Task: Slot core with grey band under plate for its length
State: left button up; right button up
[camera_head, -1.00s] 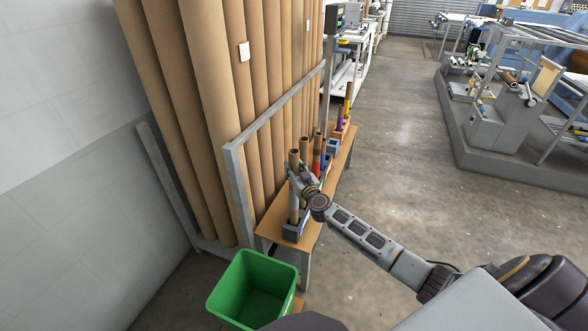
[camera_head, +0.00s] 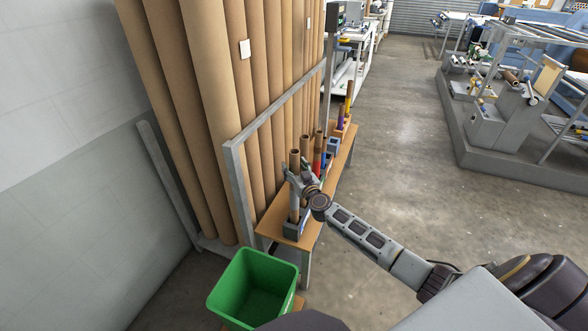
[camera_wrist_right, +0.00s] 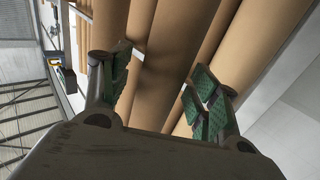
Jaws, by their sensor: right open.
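The nearest cardboard core (camera_head: 294,160) stands upright in a grey holder (camera_head: 291,229) on a narrow wooden bench. Its lower part looks grey, but my gripper partly hides it, so I cannot be sure of a band. My right gripper (camera_head: 296,174) is open at this core, with its fingers spread around or beside it. In the right wrist view its green-padded fingers (camera_wrist_right: 162,95) are wide apart, with brown tubes behind them; I cannot tell whether the core lies between them. I cannot pick out the plate. My left gripper is not in view.
More cores with red (camera_head: 317,166), purple and yellow (camera_head: 347,106) colouring stand farther along the bench (camera_head: 277,221). Tall brown tubes (camera_head: 212,90) lean behind a grey rail (camera_head: 275,110). A green bin (camera_head: 226,291) stands in front. Machinery (camera_head: 487,125) stands right, across open floor.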

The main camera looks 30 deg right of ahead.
jog(key=shift+r, duration=0.15)
jog(key=shift+r+p, duration=1.6)
jog(key=shift+r, duration=0.7)
notch_tip(320, 180, up, 10)
jog(key=p, duration=0.8)
send_over(297, 160)
jog(key=w, duration=0.2)
jog(key=s+a+f+b, duration=0.3)
jog(key=s+a, duration=0.5)
jog(key=s, duration=0.4)
jog(key=shift+s+a+f+b, duration=0.2)
jog(key=shift+f+b, duration=0.1)
jog(key=shift+f, duration=0.35)
